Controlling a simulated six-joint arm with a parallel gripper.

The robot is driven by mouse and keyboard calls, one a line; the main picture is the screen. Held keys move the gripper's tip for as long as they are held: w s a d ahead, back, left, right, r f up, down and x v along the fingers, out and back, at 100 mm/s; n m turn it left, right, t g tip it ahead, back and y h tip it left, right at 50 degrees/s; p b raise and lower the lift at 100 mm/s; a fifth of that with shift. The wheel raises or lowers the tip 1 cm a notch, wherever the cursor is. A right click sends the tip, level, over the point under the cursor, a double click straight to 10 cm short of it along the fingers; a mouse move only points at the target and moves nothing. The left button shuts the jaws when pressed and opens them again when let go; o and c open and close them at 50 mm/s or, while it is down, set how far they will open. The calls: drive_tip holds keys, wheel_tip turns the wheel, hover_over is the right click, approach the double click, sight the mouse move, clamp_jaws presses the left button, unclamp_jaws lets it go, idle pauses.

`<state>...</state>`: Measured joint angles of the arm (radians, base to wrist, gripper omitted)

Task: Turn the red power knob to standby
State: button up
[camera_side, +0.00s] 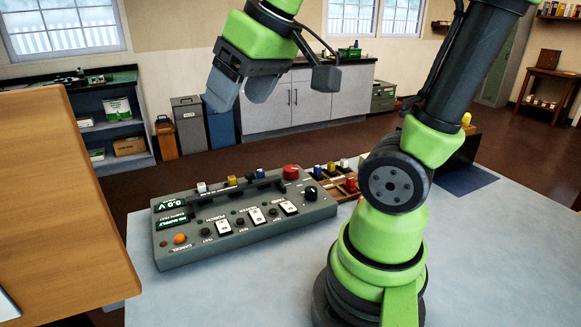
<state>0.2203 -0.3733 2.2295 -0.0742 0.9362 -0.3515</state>
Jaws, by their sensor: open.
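A grey control panel (184,248) lies on the light table, tilted across the picture. A red round knob (291,172) stands at its far right corner. Its pointer and any standby mark are too small to read. My gripper (241,97) is open and empty, its fingers pointing down. In the picture it is above and to the left of the red knob, well clear of the panel. Nothing hides the red knob.
The panel also carries a black knob (310,194), an orange button (180,239), white rocker switches (256,216), a dark bar (240,191) and a small display (174,205). A brown rack (331,187) with coloured parts stands behind its right end. A wooden board (70,190) fills the left.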

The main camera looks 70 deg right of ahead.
drive_tip(key=w+d+f+n+g+h, duration=0.1)
drive_tip(key=w+d+f+g, duration=0.1)
drive_tip(key=w+d, duration=0.4)
drive_tip(key=n+g, duration=0.4)
drive_tip(key=n, duration=0.1)
approach(291, 168)
drive_tip(key=f, duration=0.9)
drive_tip(key=shift+d+f, duration=0.15)
drive_tip(key=shift+d, duration=0.15)
drive_tip(key=shift+c, duration=0.2)
drive_tip(key=c, duration=0.9)
